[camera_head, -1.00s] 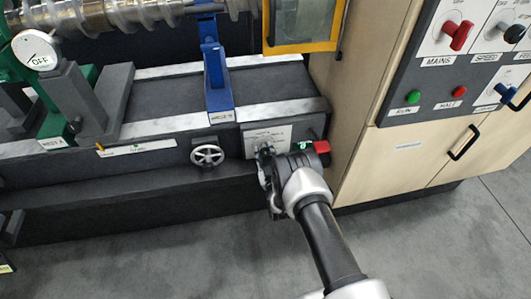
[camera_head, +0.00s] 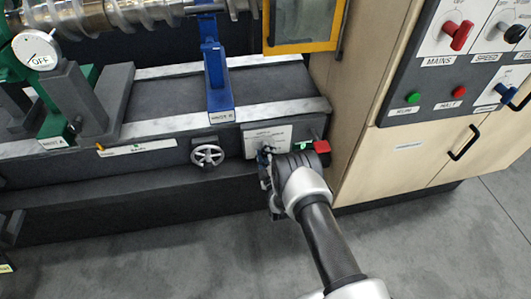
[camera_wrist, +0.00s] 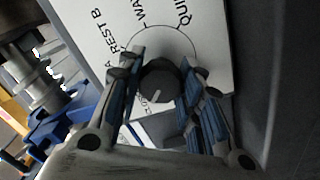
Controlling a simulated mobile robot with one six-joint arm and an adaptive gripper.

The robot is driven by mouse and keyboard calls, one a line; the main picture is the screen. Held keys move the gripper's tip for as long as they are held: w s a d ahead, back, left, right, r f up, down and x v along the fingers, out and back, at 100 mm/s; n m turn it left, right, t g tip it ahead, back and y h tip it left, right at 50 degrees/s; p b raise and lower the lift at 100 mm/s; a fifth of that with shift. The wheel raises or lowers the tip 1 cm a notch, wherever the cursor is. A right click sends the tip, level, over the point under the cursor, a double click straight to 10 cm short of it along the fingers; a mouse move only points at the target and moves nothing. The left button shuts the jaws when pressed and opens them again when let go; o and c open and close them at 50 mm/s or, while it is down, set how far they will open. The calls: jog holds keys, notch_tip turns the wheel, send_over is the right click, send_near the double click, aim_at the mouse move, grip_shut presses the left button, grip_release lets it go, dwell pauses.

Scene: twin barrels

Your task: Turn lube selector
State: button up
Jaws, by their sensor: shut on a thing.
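The lube selector is a round dark knob (camera_wrist: 160,80) with a white pointer line, on a white plate (camera_wrist: 215,50) printed with a circular scale and lettering. In the wrist view the pointer faces down and slightly left. My gripper (camera_wrist: 163,64) has one finger on each side of the knob and is shut on it. In the head view my gripper (camera_head: 267,163) is at the machine's front plate (camera_head: 268,137), and it hides the knob there.
A wooden cabinet (camera_head: 350,110) with a switch panel stands further right. Grey floor (camera_head: 190,255) is open in front.

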dwell(0.4)
jog(key=o, duration=1.1)
jog(key=v, duration=1.2)
